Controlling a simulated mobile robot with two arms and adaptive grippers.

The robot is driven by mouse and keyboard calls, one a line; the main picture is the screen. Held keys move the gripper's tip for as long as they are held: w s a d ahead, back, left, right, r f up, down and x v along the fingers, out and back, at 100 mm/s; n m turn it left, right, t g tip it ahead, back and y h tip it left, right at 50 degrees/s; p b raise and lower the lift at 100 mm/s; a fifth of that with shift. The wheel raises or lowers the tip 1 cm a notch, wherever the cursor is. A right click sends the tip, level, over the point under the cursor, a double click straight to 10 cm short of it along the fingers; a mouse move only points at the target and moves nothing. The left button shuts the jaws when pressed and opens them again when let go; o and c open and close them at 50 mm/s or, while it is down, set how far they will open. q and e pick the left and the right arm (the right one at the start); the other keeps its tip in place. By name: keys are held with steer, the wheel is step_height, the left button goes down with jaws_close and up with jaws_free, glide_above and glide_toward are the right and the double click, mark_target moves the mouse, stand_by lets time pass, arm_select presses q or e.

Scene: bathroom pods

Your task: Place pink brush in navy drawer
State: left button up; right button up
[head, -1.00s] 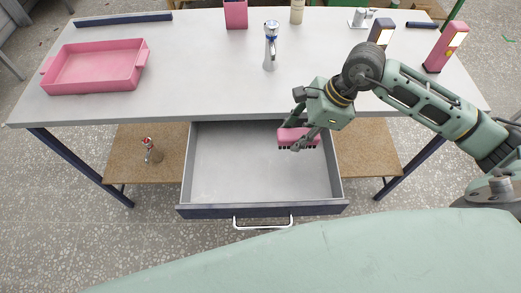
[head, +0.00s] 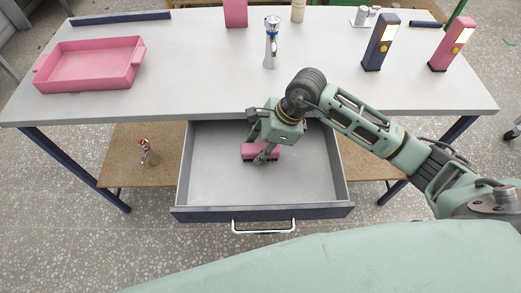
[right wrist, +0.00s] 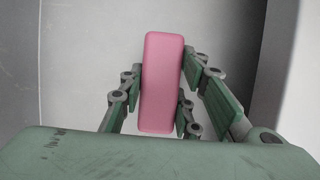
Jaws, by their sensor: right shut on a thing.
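The navy drawer (head: 262,212) is pulled open under the table, with a grey inside and a silver handle. The pink brush (head: 256,150) is in the drawer's opening, towards its back, bristles down. My right gripper (head: 264,152) is shut on the brush. In the right wrist view, the brush (right wrist: 162,82) stands lengthwise between the green fingers of the gripper (right wrist: 160,92). I cannot tell whether the bristles touch the drawer floor. My left gripper does not show.
A small red-topped item (head: 147,152) stands on the brown lower shelf (head: 125,155). The drawer's front half is clear.

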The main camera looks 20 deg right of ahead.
steer(key=shift+f, duration=0.1)
steer(key=o, duration=1.2)
steer(key=shift+d+r, duration=0.1)
steer(key=shift+r, duration=0.3)
steer(key=v, duration=1.1)
steer(key=shift+s+d+r+b, duration=0.1)
steer(key=shift+s+r+b, duration=0.05)
steer(key=shift+r+b, duration=0.2)
